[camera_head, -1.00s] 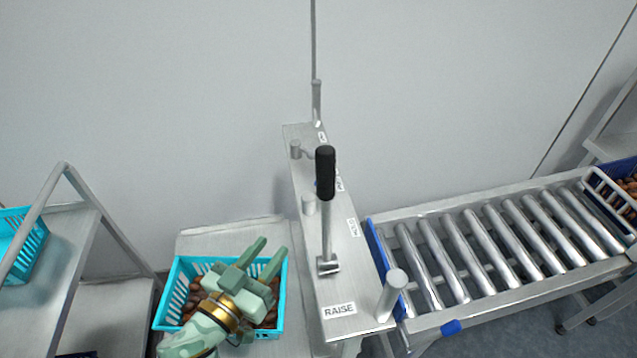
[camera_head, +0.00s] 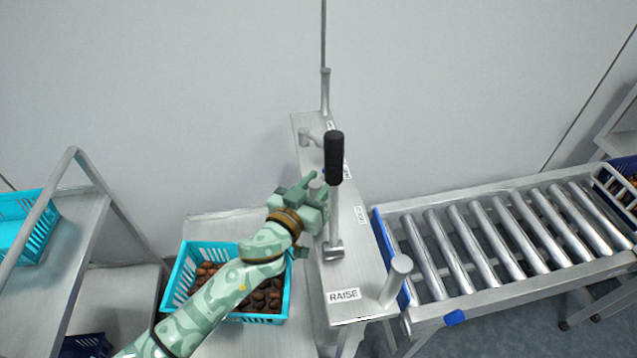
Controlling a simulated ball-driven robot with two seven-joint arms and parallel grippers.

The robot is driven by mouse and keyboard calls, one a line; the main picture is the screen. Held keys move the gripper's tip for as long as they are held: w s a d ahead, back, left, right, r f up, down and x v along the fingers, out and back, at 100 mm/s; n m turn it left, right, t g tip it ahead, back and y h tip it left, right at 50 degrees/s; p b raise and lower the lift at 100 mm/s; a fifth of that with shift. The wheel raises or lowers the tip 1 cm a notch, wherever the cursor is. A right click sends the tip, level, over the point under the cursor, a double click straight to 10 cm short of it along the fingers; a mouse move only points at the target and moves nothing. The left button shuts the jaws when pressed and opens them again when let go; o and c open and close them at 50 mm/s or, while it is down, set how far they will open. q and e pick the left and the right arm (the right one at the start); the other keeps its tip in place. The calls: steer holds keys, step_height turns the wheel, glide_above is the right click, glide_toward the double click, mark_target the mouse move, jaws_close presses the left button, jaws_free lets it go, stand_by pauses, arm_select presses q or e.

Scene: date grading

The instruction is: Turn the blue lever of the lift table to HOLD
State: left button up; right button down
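A lever with a black grip (camera_head: 334,158) and a bright metal shaft (camera_head: 335,232) rises from the narrow grey metal control panel (camera_head: 318,280). Its foot stands near the RAISE label (camera_head: 344,295). Another label (camera_head: 361,215) lies farther up the panel; I cannot read it surely. Only a small bit of blue shows behind the black grip, so I cannot make out a whole blue lever. My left gripper (camera_head: 318,184) is above the panel, just left of the shaft, with its fingers apart. I cannot tell whether it touches anything. My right gripper is not in view.
A turquoise basket of dates (camera_head: 176,290) sits below my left arm. A roller conveyor (camera_head: 500,235) runs right from the panel, past an upright metal post (camera_head: 396,280). A metal rack (camera_head: 75,240) with another turquoise basket (camera_head: 45,215) stands left.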

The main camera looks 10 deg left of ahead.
arm_select(q)
steer(key=shift+w, duration=0.1)
jaws_close()
